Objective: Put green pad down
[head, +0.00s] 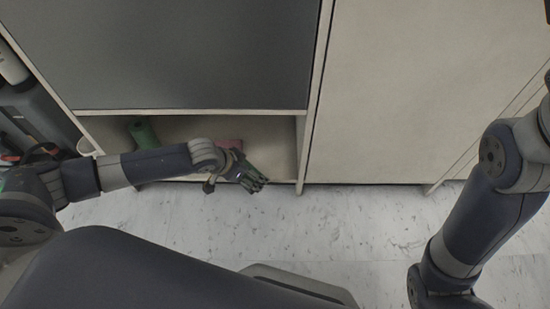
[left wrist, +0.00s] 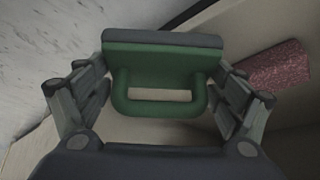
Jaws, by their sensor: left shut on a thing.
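The green pad (left wrist: 160,76) has a grey layer along its far edge and a green loop handle. It fills the middle of the left wrist view. My left gripper (left wrist: 158,108) is shut on the pad's handle, with a finger at each side. In the head view my left gripper (head: 254,183) is at the front edge of a low open shelf (head: 275,135), above the floor, and the pad is mostly hidden there. My right gripper is out of view; only part of my right arm shows.
A pink sponge-like block (left wrist: 279,65) lies on the shelf; it shows partly behind my wrist in the head view (head: 229,144). A green roll-like thing (head: 143,132) lies on the shelf farther left. A grey panel (head: 190,55) is above the shelf. Pale floor (head: 340,215) is clear in front.

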